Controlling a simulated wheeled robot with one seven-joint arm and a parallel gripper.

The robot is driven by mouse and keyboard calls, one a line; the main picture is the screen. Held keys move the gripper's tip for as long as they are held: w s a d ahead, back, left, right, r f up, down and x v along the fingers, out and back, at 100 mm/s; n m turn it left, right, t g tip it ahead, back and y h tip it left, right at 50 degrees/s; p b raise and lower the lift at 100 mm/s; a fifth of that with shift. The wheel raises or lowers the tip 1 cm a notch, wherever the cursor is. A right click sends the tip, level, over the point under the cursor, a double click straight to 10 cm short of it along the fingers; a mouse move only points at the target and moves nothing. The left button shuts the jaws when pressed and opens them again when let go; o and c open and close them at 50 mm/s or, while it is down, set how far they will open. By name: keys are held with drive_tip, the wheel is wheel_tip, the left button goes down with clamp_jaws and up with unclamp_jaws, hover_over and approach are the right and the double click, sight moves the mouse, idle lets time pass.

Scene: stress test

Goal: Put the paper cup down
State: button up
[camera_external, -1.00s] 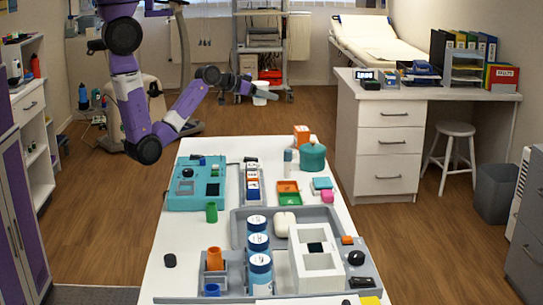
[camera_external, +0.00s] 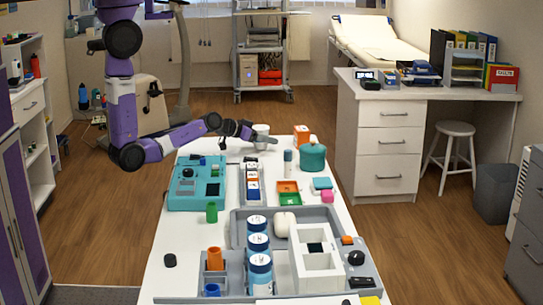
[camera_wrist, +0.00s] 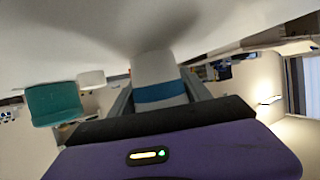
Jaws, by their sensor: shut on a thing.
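The paper cup (camera_external: 261,129) is white and is held in my gripper (camera_external: 258,138) at the far end of the white table (camera_external: 226,228). In the wrist view the cup (camera_wrist: 154,68) shows a blue band and sits between the two grey fingers, which are shut on it. There, the cup's far end meets the white tabletop (camera_wrist: 60,40) with a soft shadow around it. I cannot tell whether it touches the surface. The fingers hide part of the cup in the external view.
A teal jar (camera_external: 312,157), an orange block (camera_external: 301,135) and a pale cylinder (camera_external: 287,160) stand right of the cup. A teal device (camera_external: 197,190) lies nearer at the left. Bare tabletop lies around the far left end.

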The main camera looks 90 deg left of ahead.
drive_tip(key=shift+f, duration=0.3)
drive_tip(key=shift+f, duration=0.15)
drive_tip(key=o, duration=1.3)
drive_tip(key=shift+r, duration=0.25)
drive_tip(key=b+v, duration=0.1)
drive_tip(key=v, duration=1)
drive_tip(key=shift+s+d+r, duration=0.15)
drive_tip(key=shift+s+r, duration=0.05)
drive_tip(key=shift+s, duration=0.25)
